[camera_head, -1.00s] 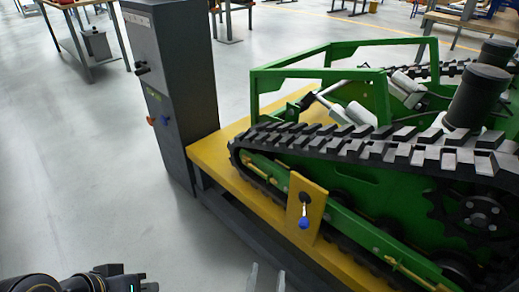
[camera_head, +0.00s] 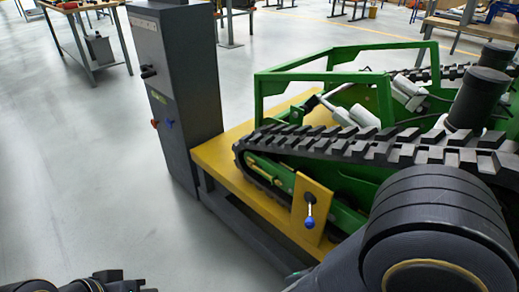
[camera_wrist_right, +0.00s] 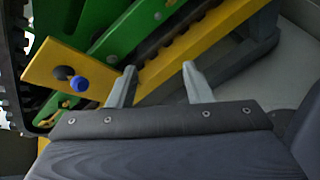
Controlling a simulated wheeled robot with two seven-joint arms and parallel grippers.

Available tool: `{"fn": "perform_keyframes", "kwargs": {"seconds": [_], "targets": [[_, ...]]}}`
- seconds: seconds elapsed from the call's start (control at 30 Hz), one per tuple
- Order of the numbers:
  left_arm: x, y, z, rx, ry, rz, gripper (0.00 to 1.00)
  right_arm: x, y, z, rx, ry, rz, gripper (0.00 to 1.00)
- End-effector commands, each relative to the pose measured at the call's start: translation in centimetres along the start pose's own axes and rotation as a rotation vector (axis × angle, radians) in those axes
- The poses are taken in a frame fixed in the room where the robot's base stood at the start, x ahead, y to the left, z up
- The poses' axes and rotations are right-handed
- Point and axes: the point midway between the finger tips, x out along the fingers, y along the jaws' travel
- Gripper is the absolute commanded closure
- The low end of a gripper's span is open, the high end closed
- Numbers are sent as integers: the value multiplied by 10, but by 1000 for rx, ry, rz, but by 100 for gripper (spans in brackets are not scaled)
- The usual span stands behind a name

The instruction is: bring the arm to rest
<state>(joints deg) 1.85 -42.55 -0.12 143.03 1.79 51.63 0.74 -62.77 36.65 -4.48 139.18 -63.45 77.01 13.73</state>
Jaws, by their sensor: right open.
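My right arm (camera_head: 430,225) fills the lower right of the head view, in front of part of the green tracked carrier (camera_head: 350,185). Its gripper is hidden there. In the right wrist view my right gripper (camera_wrist_right: 159,68) is open, its two grey fingers apart with nothing between them. Beyond them is a yellow plate (camera_wrist_right: 45,62) with a blue-knobbed lever (camera_wrist_right: 79,84), apart from the fingers. In the head view this lever (camera_head: 309,210) hangs down on the plate. Part of my left arm (camera_head: 95,284) shows at the lower left; its fingers are out of view.
The carrier stands on a yellow-topped platform (camera_head: 215,155). A tall dark grey cabinet (camera_head: 180,100) with small knobs stands at the platform's left end. Workbenches (camera_head: 85,8) stand farther back. The grey floor (camera_head: 80,170) at left is clear.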

Motion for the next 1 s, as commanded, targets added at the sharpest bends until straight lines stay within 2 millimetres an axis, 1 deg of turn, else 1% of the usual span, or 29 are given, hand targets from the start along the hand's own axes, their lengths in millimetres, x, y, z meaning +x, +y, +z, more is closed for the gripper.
{"fn": "perform_keyframes", "kwargs": {"seconds": [0.03, 0.1, 0.2, 0.3, 0.37, 0.4, 0.5, 0.6, 0.77, 0.97, 1.0], "targets": [[0, 0, 0, 0, 0, 0, 100, 8, -11, 11, 93, 34, -127, 55], [0, 0, 0, 0, 0, 0, 100, 13, -30, 23, 225, 89, -309, 55], [0, 0, 0, 0, 0, 0, 100, 13, -54, 34, 437, 178, -556, 55], [0, 0, 0, 0, 0, 0, 100, 6, -68, 41, 670, 275, -769, 55], [0, 0, 0, 0, 0, 0, 100, 0, -72, 44, 819, 336, -878, 55], [0, 0, 0, 0, 0, 0, 100, -4, -72, 47, 921, 378, -940, 55], [0, 0, 0, 0, 0, 0, 100, -13, -67, 54, 1166, 475, -1055, 55], [0, 0, 0, 0, 0, 0, 100, -19, -58, 63, 1368, 553, -1116, 55], [0, 0, 0, 0, 0, 0, 100, -24, -44, 80, 1633, 653, -1144, 55], [0, 0, 0, 0, 0, 0, 100, -28, -28, 105, 1913, 754, -1113, 55], [-5, 2, -2, 0, -1, 0, 100, -31, -23, 113, 1949, 767, -1106, 55]]}}
